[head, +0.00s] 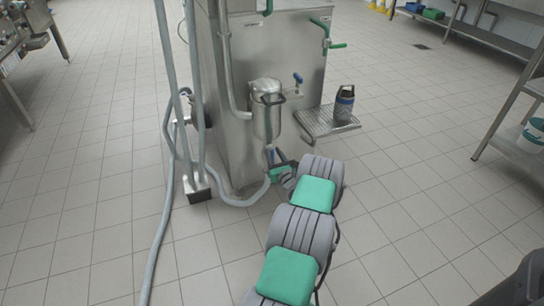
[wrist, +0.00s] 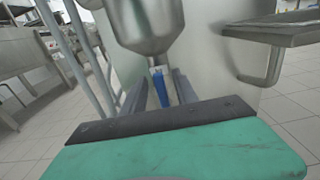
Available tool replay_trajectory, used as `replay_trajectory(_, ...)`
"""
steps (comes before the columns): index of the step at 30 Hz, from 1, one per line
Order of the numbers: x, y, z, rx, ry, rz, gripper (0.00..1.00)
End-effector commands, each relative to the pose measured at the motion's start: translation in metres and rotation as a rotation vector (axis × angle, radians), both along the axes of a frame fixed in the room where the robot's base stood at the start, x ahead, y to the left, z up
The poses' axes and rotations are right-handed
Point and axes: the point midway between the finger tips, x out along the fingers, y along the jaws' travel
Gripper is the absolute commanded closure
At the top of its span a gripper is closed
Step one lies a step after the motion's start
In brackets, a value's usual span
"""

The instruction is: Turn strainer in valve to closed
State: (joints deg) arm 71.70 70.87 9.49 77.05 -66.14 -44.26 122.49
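The strainer (head: 267,115) is a steel vessel with a rounded bottom on the front of the steel cabinet; its underside fills the top of the wrist view (wrist: 148,25). Below it is a valve handle, blue with a pale part (wrist: 160,87), hanging roughly upright; it shows small in the head view (head: 270,154). My gripper (wrist: 158,98) is just below the strainer, its two grey fingers apart, one on each side of the blue handle. A gap seems to show between handle and fingers; I cannot tell whether either touches. My arm partly hides the gripper in the head view.
The steel cabinet (head: 235,150) stands close behind. A grated shelf (head: 318,124) with a dark container (head: 344,101) juts out at right. Another blue-handled valve (head: 298,79) sits higher. A grey hose (head: 165,215) loops at left.

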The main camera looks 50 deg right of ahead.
Motion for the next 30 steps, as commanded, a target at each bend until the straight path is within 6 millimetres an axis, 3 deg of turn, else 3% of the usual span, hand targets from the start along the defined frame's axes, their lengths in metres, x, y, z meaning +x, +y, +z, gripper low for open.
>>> replay_trajectory(10, 0.0099, -0.0058, 0.0002, 0.000, 0.001, -0.001, 0.65)
replay_trajectory(23, 0.0101, -0.0053, 0.0001, 0.000, 0.001, 0.000, 0.99)
replay_trajectory(30, 0.0099, -0.0055, 0.0001, -0.001, 0.002, 0.000, 1.00)
